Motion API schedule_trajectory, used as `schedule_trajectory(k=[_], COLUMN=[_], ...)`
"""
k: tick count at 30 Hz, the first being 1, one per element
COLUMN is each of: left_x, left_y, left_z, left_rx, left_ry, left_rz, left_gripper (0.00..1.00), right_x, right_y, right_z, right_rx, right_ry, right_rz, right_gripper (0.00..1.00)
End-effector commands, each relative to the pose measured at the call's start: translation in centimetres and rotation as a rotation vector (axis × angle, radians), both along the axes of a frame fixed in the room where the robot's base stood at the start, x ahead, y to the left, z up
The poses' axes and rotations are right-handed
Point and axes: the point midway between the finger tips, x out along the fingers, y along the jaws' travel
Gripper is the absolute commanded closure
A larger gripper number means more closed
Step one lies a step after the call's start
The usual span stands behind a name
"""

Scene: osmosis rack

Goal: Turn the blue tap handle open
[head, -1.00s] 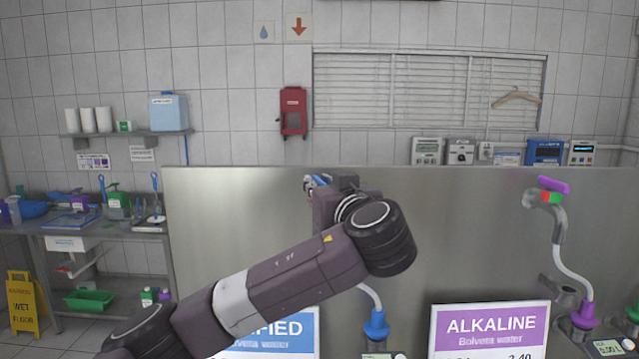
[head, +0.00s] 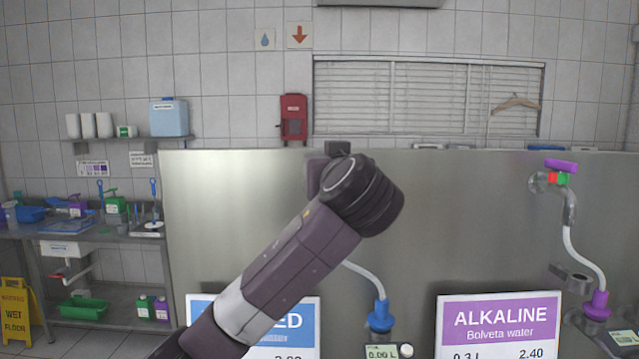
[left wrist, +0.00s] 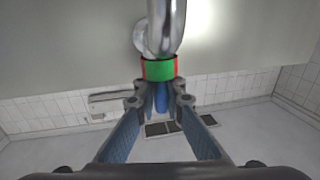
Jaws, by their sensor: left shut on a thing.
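The blue tap handle (left wrist: 161,97) shows in the left wrist view below a green and red ring (left wrist: 159,69) on a metal tap pipe (left wrist: 166,25). My left gripper (left wrist: 160,103) is shut on the blue handle, one finger on each side. In the head view my left arm comes up from the bottom and hides the handle and the gripper tips. A white hose runs from behind my arm down to a blue nozzle (head: 378,313). My right gripper is not in view.
A steel panel (head: 470,220) stands behind the taps. A purple tap handle (head: 560,166) is at the right. A blue sign (head: 303,321) and a purple ALKALINE sign (head: 499,317) stand in front. A sink bench (head: 110,233) is at the left.

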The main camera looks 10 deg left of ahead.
Motion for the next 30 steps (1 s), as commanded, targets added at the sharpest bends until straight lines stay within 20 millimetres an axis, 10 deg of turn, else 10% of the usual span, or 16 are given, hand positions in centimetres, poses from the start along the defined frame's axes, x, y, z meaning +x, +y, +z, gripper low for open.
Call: schedule_trajectory(k=[22, 24, 30], left_x=[-0.1, -0.1, 0.0], left_y=[0.1, 0.1, 0.2], left_z=[0.1, 0.1, 0.0], left_rx=[0.001, 0.001, 0.001], left_ry=[-0.006, -0.006, -0.004], left_rz=[-0.198, -0.198, -0.197], left_gripper=[1.00, 0.83, 0.73], right_x=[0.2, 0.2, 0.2], right_y=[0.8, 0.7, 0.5], right_z=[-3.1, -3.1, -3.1], right_rx=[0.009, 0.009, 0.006], right_ry=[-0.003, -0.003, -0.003], right_rz=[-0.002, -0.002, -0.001], right_gripper=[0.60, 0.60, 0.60])
